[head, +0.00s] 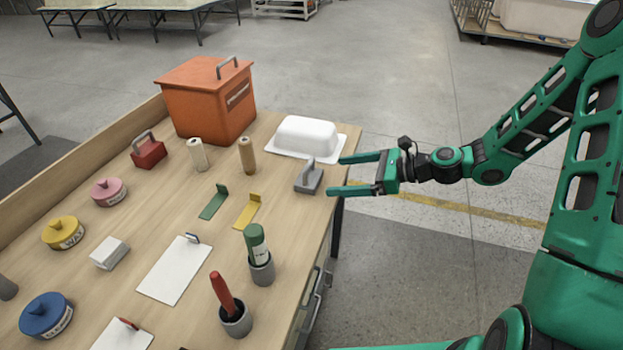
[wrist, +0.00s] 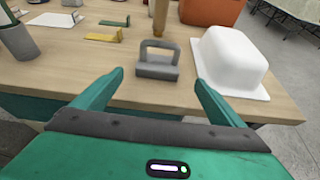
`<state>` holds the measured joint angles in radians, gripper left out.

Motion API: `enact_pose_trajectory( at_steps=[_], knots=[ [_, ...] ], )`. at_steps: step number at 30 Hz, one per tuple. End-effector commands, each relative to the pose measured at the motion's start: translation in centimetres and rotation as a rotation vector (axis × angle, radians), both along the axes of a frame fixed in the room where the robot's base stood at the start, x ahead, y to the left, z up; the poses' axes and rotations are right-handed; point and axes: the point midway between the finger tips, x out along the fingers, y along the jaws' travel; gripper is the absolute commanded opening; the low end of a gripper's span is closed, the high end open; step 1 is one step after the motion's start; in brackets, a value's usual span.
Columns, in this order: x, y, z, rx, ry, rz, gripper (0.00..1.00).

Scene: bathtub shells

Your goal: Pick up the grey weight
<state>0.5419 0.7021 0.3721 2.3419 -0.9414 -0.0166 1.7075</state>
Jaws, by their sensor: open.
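The grey weight (head: 309,178) is a small block with a loop handle on top. It stands upright near the right edge of the wooden table (head: 140,235). My gripper (head: 337,175) is open and empty, with its green fingers reaching over the table edge toward the weight. In the wrist view the weight (wrist: 157,62) lies ahead, between the lines of the two fingers (wrist: 158,82) and beyond their tips. The fingers do not appear to touch it.
A white tub-shaped shell (head: 306,135) stands close behind the weight. An orange box (head: 205,100), a brown roll (head: 247,156) and a yellow angled piece (head: 247,211) are farther left. A green-topped bottle (head: 256,243) sits in a grey cup nearer the front. Bare tabletop surrounds the weight.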

Motion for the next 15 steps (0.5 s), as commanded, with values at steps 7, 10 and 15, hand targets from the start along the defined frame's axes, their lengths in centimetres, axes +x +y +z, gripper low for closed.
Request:
enact_pose_trajectory(
  at_steps=[7, 10, 15],
  knots=[
    [0.9, 2.6, -1.1, -0.003, -0.002, 0.002, 0.92],
    [1.0, 2.9, -1.3, -0.004, -0.001, 0.002, 0.92],
    [1.1, 4.1, -1.7, -0.003, -0.001, 0.004, 0.92]
  ],
)
